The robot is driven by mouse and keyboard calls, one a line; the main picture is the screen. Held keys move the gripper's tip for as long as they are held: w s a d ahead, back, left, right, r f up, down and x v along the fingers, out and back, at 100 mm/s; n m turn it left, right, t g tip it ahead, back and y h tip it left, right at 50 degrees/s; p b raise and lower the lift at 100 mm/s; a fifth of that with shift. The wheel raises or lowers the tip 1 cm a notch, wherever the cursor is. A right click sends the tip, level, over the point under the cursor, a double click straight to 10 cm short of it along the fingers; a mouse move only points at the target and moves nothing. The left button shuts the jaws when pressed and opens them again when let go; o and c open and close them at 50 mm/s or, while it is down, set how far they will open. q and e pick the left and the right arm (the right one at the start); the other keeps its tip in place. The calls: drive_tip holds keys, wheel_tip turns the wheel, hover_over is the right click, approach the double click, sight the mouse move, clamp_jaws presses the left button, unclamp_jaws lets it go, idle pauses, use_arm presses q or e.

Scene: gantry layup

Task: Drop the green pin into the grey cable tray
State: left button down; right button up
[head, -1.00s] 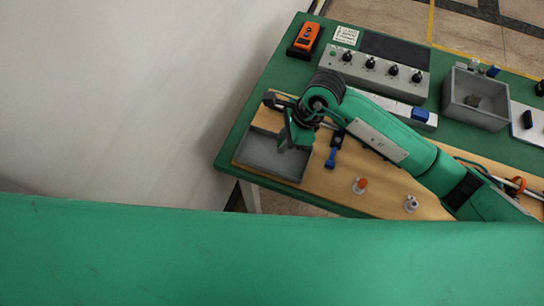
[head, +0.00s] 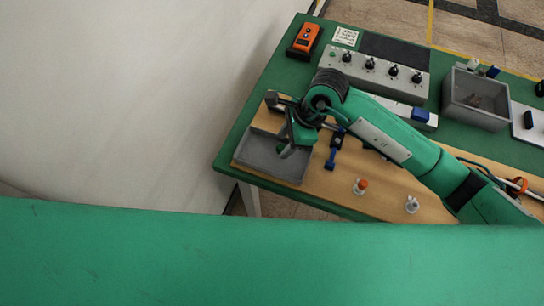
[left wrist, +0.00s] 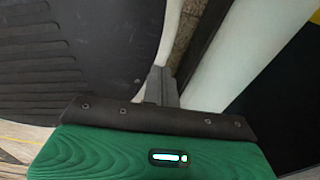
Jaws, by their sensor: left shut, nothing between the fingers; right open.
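The grey cable tray (head: 262,165) sits at the left end of the wooden board. My right gripper (head: 287,150) is over the tray's right part, pointing down, with its jaws open. A small dark green piece (head: 280,148), which looks like the green pin, shows at the fingertips against the tray. I cannot tell whether it rests on the tray floor or still touches a finger. My left gripper (left wrist: 162,86) shows only in the left wrist view; its grey fingers are shut and empty, away from the bench.
A blue-handled clamp (head: 331,158), an orange-topped peg (head: 361,186) and a grey peg (head: 411,205) stand right of the tray. Behind are a knob panel (head: 375,72), an orange device (head: 306,38) and a deeper grey bin (head: 477,115). My right arm crosses the board.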

use_arm(q)
drive_tip(key=w, duration=0.1)
drive_tip(key=w+b, duration=0.2)
drive_tip(key=shift+a+f, duration=0.1)
drive_tip(key=shift+f, duration=0.15)
use_arm(e)
drive_tip(key=v, duration=1.2)
drive_tip(key=shift+r, duration=0.2)
use_arm(q)
drive_tip(key=shift+w, duration=0.1)
